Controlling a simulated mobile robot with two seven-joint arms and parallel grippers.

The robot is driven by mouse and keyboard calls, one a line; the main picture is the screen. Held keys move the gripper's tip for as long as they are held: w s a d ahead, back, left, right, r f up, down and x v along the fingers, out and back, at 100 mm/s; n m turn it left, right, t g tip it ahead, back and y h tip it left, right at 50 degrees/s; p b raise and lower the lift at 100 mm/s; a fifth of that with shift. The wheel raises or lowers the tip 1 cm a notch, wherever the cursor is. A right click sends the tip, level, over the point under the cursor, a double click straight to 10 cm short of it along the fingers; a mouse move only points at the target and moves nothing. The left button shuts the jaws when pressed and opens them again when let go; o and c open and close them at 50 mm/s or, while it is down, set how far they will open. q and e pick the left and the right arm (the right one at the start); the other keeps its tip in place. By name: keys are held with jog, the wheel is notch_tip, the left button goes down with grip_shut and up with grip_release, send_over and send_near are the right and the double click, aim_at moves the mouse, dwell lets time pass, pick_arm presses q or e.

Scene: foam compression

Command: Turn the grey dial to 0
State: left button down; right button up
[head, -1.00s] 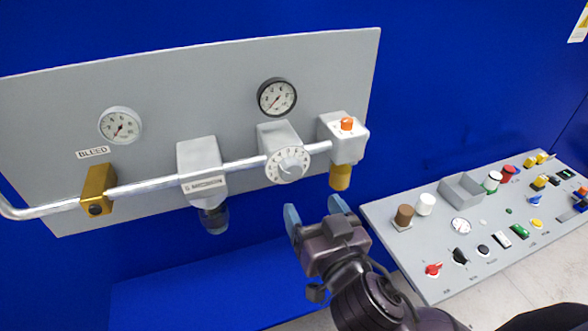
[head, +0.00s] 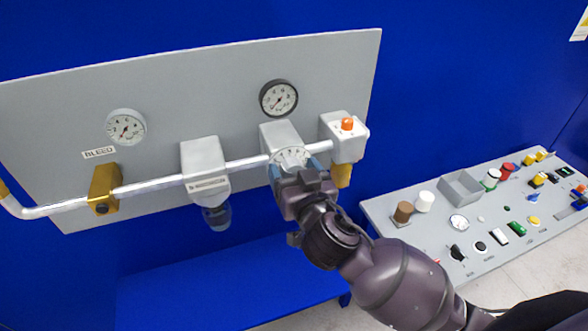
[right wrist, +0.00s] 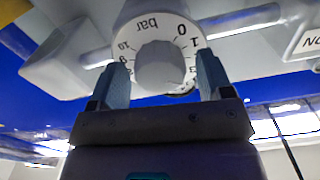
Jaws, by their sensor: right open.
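The grey dial (head: 291,157) is a round numbered face on a grey block on the pipe of the wall panel. In the head view my right gripper covers its lower part. In the right wrist view the dial (right wrist: 160,62) shows upside down, with a raised round knob in the middle, the word "bar" and numbers including 0 and 1. My right gripper (right wrist: 160,82) is open, with one blue finger on each side of the knob and a gap visible beside it. Whether the fingers touch the dial face is unclear. My left gripper is not in view.
Two gauges (head: 278,98) (head: 126,127) sit on the grey panel (head: 200,85). An orange-knobbed block (head: 346,140) is close to the right of the dial. A brass valve (head: 103,190) and a grey filter unit (head: 204,170) are to the left. A control desk (head: 470,225) stands at lower right.

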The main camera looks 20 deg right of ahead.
jog(key=c, duration=0.9)
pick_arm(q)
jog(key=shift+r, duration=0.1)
pick_arm(e)
jog(key=shift+n, duration=0.3)
jog(key=shift+n+p, duration=0.5)
jog(key=shift+n, duration=0.3)
jog(key=n+p, duration=0.1)
jog(key=n, duration=0.3)
jog(key=shift+a+n, duration=0.1)
jog(key=shift+n, duration=0.2)
jog(key=n, duration=0.4)
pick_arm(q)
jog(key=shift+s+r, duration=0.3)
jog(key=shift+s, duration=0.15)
pick_arm(e)
jog(key=n, duration=0.5)
jog(key=shift+a+f, duration=0.1)
jog(key=shift+n, duration=0.3)
